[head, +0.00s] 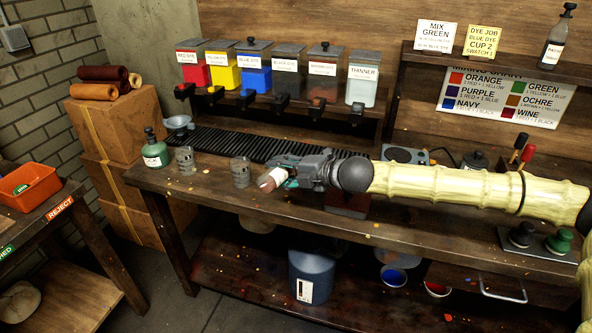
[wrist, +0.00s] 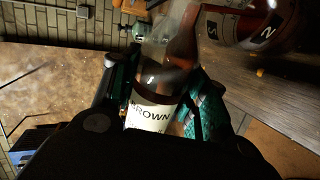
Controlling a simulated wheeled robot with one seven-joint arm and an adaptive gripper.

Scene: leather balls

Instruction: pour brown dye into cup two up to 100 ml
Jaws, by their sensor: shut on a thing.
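My gripper (head: 283,178) is shut on the brown dye bottle (head: 270,181), at the front of the bench. In the wrist view the bottle (wrist: 153,95) lies between my fingers, with a cream label reading "BROWN" and dark brown liquid inside. In the head view the bottle is tilted, its neck end toward the left. A clear cup (head: 240,172) stands just left of it. In the wrist view a cup with a "2" mark (wrist: 250,22) is at the upper right, with reddish-brown colour showing in it. Its exact level cannot be read. Another clear cup (head: 185,160) stands farther left.
A green bottle (head: 156,150) and a small grey funnel-like dish (head: 178,124) stand at the bench's left end. A black ribbed mat (head: 240,145) runs behind the cups. Dye dispensers (head: 255,75) line the back shelf. A hot plate (head: 405,157) is behind my arm.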

